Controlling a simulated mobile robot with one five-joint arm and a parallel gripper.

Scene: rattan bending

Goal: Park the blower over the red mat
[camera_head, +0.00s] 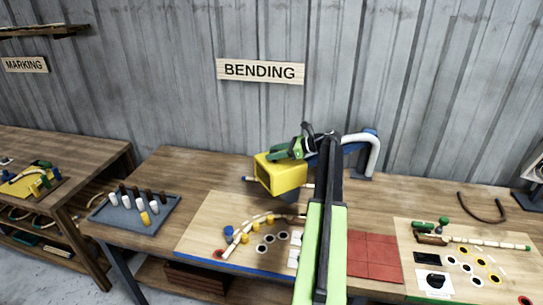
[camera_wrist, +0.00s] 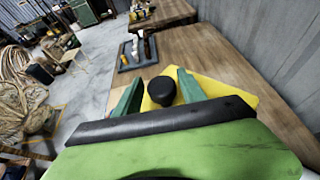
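The yellow blower (camera_head: 281,174) has an open, box-like mouth and stands above the wooden board on the bench. A blue part behind it leads towards a blue post. My gripper (camera_head: 304,141) is at the blower's top. In the wrist view, my gripper's green fingers (camera_wrist: 160,80) stand apart on either side of a black knob (camera_wrist: 162,91) on the blower's yellow top (camera_wrist: 236,92). Narrow gaps seem to show beside the knob; contact is not clear. The red mat (camera_head: 375,257) lies flat to the right of the blower, partly hidden by my arm.
A blue post with a white hose (camera_head: 373,153) stands at the bench's back. The wooden board (camera_head: 205,229) carries a curved rattan strip and pegs. A grey peg tray (camera_head: 111,224) is left. A second board (camera_head: 408,270) with rattan lies right of the mat.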

